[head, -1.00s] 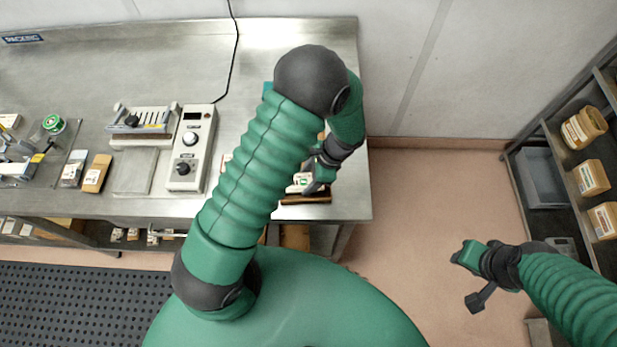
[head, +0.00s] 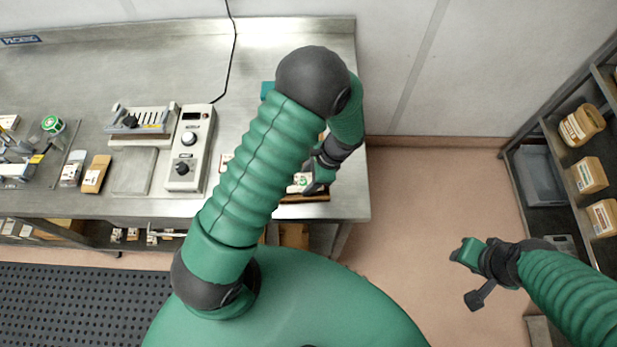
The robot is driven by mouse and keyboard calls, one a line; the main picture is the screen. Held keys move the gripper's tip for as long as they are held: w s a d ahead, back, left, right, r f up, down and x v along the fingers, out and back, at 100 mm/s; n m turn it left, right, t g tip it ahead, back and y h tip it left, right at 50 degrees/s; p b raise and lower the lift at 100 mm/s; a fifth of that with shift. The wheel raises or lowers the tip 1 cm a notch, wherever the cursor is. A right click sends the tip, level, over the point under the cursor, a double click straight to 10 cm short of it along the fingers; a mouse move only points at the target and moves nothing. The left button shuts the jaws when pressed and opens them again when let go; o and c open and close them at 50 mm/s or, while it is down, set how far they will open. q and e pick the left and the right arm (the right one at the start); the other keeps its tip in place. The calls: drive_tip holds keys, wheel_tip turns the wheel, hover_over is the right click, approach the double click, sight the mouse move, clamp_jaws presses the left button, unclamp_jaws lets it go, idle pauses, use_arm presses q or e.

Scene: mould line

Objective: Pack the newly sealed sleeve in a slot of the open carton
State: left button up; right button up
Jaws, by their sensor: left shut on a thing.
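My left gripper (head: 317,181) is at the right end of the steel bench, pointing down, and is shut on a sleeve. A white printed face (head: 299,183) with red and green marks shows beside the fingers; I cannot tell whether it is the held sleeve or another one. The open carton (head: 304,198) shows only as a brown front edge under it, near the bench's front edge. My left arm hides most of the carton and its slots, so I cannot tell how deep the sleeve sits. My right gripper (head: 468,275) is open and empty above the floor, at the right.
On the bench (head: 60,100) stand a sealer (head: 142,122) and a control box (head: 190,148) with knobs. Two small packs (head: 96,173) lie further left. A shelf rack (head: 560,155) with jars and boxes stands at the right, with clear floor between.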

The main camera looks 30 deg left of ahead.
use_arm(q)
drive_tip(key=o, duration=1.4)
drive_tip(key=shift+c, duration=0.2)
